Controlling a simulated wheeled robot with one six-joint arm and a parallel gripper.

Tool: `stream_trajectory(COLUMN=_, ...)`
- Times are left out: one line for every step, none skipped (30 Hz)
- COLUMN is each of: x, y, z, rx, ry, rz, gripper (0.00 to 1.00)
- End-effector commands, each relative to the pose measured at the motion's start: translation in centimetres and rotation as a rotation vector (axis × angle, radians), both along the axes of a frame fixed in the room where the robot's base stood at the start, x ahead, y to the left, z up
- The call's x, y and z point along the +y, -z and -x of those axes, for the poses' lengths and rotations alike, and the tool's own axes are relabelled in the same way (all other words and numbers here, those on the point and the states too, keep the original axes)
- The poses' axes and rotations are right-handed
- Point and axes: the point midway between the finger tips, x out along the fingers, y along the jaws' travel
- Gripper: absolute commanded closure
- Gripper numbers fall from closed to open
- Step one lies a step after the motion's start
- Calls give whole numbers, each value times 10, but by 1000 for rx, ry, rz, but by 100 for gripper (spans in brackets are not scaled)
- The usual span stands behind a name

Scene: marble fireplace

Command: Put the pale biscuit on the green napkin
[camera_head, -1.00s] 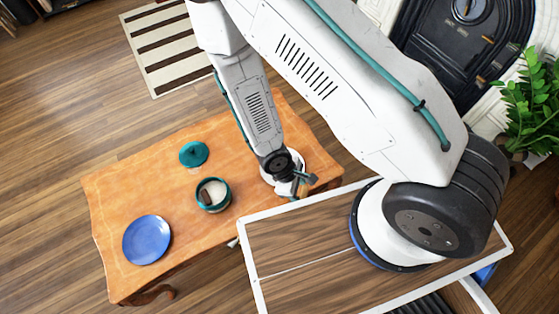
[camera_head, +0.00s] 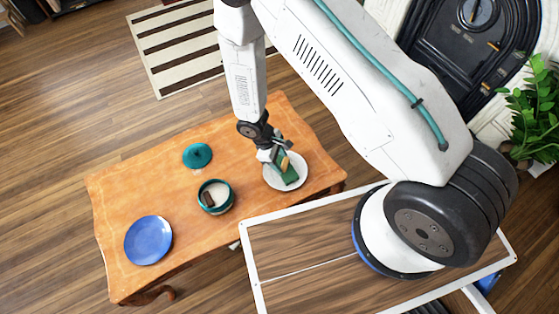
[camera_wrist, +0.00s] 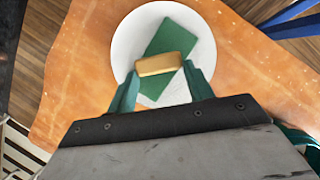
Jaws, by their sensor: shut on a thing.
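My gripper (camera_head: 279,156) is shut on the pale biscuit (camera_wrist: 158,65), a golden-tan bar held crosswise between its green fingertips in the wrist view. The biscuit shows small at the fingertips in the head view (camera_head: 285,163). The green napkin (camera_wrist: 180,32) lies as a strip on a white plate (camera_wrist: 127,35). In the head view, the napkin (camera_head: 291,177) and plate (camera_head: 302,170) lie just below the gripper. The biscuit overlaps the napkin in the wrist view. I cannot tell whether it touches the napkin. The gripper hides part of the napkin and plate.
On the orange wooden table (camera_head: 130,190), a teal pot (camera_head: 228,204) with pale contents and a dark brown piece stands left of the white plate. A teal lid (camera_head: 197,156) lies behind it. A blue plate (camera_head: 148,240) sits at the left. Bare tabletop lies between them.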

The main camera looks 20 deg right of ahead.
Motion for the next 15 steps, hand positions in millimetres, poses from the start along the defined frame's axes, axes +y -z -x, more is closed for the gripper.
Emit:
stream_trajectory(x=0, y=8, z=0, rx=2, ry=-1, rz=0, gripper=70)
stream_trajectory(x=0, y=11, z=0, rx=1, ry=-2, rz=0, gripper=70)
stream_trajectory(x=0, y=13, z=0, rx=1, ry=-2, rz=0, gripper=70)
stream_trajectory(x=0, y=14, z=0, rx=1, ry=-2, rz=0, gripper=70)
stream_trajectory(x=0, y=14, z=0, rx=0, ry=-2, rz=0, gripper=70)
stream_trajectory(x=0, y=13, z=0, rx=0, ry=-1, rz=0, gripper=70)
stream_trajectory(x=0, y=13, z=0, rx=0, ry=-1, rz=0, gripper=70)
stream_trajectory(x=0, y=13, z=0, rx=0, ry=-1, rz=0, gripper=70)
stream_trajectory(x=0, y=13, z=0, rx=0, ry=-1, rz=0, gripper=70)
stream_trajectory(x=0, y=13, z=0, rx=0, ry=-1, rz=0, gripper=70)
stream_trajectory(x=0, y=14, z=0, rx=0, ry=-1, rz=0, gripper=70)
stream_trajectory(x=0, y=15, z=0, rx=0, ry=-1, rz=0, gripper=70)
stream_trajectory(x=0, y=15, z=0, rx=0, ry=-1, rz=0, gripper=46)
stream_trajectory(x=0, y=15, z=0, rx=0, ry=-1, rz=0, gripper=37)
stream_trajectory(x=0, y=15, z=0, rx=0, ry=-1, rz=0, gripper=27)
